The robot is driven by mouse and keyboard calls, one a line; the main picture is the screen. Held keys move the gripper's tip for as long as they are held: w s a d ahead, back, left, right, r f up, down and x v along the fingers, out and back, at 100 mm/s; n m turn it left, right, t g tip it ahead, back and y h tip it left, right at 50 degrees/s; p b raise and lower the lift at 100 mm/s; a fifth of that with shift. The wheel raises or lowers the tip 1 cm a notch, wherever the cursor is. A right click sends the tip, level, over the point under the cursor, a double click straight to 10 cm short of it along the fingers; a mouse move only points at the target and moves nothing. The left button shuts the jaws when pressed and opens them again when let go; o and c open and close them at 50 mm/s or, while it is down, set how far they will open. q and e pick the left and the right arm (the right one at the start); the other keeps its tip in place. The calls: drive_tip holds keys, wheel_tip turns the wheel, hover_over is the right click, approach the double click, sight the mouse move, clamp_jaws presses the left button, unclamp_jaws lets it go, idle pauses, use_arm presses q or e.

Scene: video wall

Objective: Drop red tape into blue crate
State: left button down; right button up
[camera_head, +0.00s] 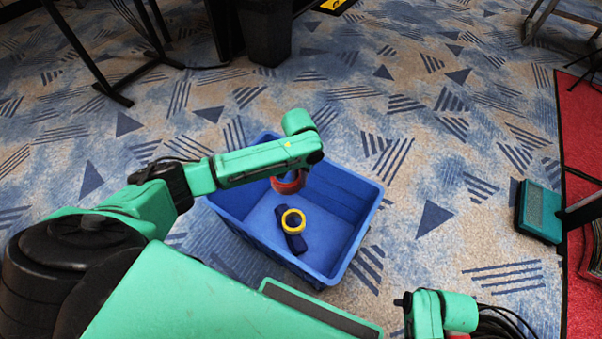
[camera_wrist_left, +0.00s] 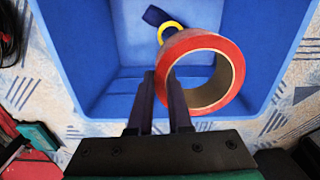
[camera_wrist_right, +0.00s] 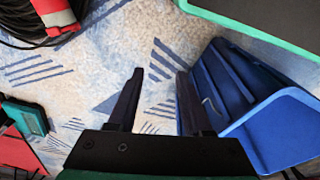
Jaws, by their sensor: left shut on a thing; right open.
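The blue crate (camera_head: 345,190) stands on the carpet in front of me; it also shows in the left wrist view (camera_wrist_left: 90,60) and at the right of the right wrist view (camera_wrist_right: 270,115). The red tape (camera_head: 289,186) is a roll held over the crate's open top. In the left wrist view my left gripper (camera_wrist_left: 163,78) is shut on the wall of the red tape (camera_wrist_left: 228,55). My left forearm partly hides the tape in the head view. My right gripper (camera_wrist_right: 157,75) is open and empty beside the crate, over the carpet.
A yellow ring (camera_head: 293,221) and a dark blue object (camera_head: 296,241) lie on the crate floor. A black bin (camera_head: 265,30) and dark table legs stand at the back. A teal box (camera_head: 540,211) sits at the right near a red mat.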

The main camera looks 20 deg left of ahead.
use_arm(q)
wheel_tip(320, 180, down, 2)
drive_tip(key=shift+b, duration=0.95)
wheel_tip(320, 180, down, 3)
drive_tip(key=b, duration=0.3)
drive_tip(key=shift+r, duration=0.2)
drive_tip(key=shift+f, duration=0.1)
drive_tip(key=c, duration=0.8)
unclamp_jaws()
use_arm(e)
drive_tip(key=w+a+r+t+y, duration=0.2)
drive_tip(key=w+a+r+t, duration=0.1)
drive_tip(key=a, duration=0.3)
drive_tip(key=shift+w+r+n+t, duration=0.3)
drive_tip(key=shift+r+n, duration=0.1)
drive_tip(key=shift+r, duration=0.3)
